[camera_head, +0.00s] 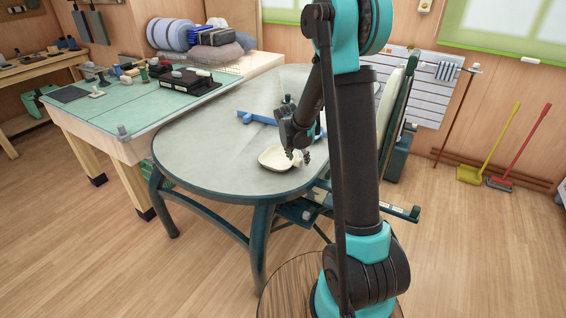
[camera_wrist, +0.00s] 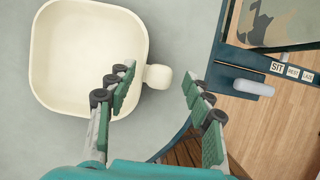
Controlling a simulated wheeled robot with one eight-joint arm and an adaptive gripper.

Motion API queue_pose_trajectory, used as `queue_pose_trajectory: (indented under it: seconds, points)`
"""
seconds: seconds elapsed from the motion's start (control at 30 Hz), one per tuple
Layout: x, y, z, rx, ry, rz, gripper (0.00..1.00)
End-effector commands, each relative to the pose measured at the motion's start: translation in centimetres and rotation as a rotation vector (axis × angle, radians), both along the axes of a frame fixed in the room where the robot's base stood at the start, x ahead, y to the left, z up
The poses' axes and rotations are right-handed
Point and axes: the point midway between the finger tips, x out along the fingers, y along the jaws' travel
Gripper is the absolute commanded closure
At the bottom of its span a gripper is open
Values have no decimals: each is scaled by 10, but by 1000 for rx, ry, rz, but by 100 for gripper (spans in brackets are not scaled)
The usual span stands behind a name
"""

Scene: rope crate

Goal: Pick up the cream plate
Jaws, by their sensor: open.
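The cream plate (camera_head: 270,158) lies on the grey round-ended table (camera_head: 200,160) near its right edge in the head view. In the wrist view the cream plate (camera_wrist: 85,50) is a shallow square dish with rounded corners and a short round tab on its right side. My gripper (camera_head: 300,160) is at the plate's right side in the head view. In the wrist view my gripper (camera_wrist: 158,82) is open and empty, with the tab between and just beyond its green-padded fingertips. The left finger covers part of the plate's lower right rim. I cannot tell the fingers' height above the table.
A blue bar-like object (camera_head: 255,118) lies behind the plate. A chair-like frame (camera_head: 398,110) stands close on the table's right, with a labelled rail (camera_wrist: 270,62) near my right finger. A green-topped workbench (camera_head: 130,110) with several items adjoins at left. The table's left part is clear.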

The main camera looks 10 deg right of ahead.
Motion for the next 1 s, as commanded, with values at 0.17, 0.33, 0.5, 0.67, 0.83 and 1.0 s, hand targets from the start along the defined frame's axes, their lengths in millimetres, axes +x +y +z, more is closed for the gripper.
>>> queue_pose_trajectory:
  seconds: [0.17, 0.33, 0.5, 0.67, 0.83, 1.0]
  points:
    - [0, 0, -2, 0, 0, 0, 48]
    - [0, 0, -2, 0, 0, 0, 58]
    - [0, 0, -2, 0, 0, 0, 79]
    - [0, 0, -2, 0, 0, 0, 99]
    - [0, 0, -1, 1, -1, 0, 100]
    - [0, 0, -1, 1, -1, 0, 100]
